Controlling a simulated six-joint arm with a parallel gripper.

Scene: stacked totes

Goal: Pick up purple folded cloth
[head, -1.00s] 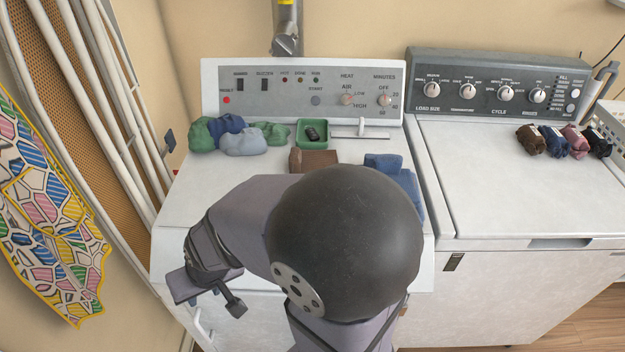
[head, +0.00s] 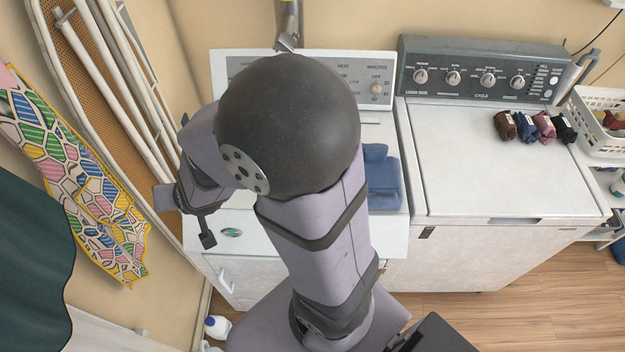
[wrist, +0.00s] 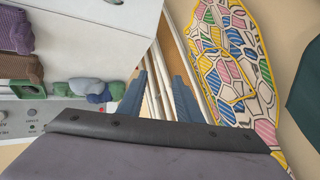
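A purple folded cloth (wrist: 16,30) shows at the upper left edge of the wrist view, on the white dryer top (wrist: 100,28). In the head view my arm hides that spot. My gripper (head: 186,217) is at the dryer's left side in the head view. In the wrist view its two blue-grey fingers (wrist: 160,98) stand apart with nothing between them. The gripper is well away from the purple cloth, over the gap between dryer and wall.
A brown folded cloth (wrist: 26,68) and a green tray (wrist: 24,92) lie beside the purple cloth. Bundled green and blue cloths (wrist: 85,88) sit near the panel. Blue folded cloths (head: 383,183) lie on the dryer's right. Rolled cloths (head: 543,126) and a white basket (head: 600,140) are farther right.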

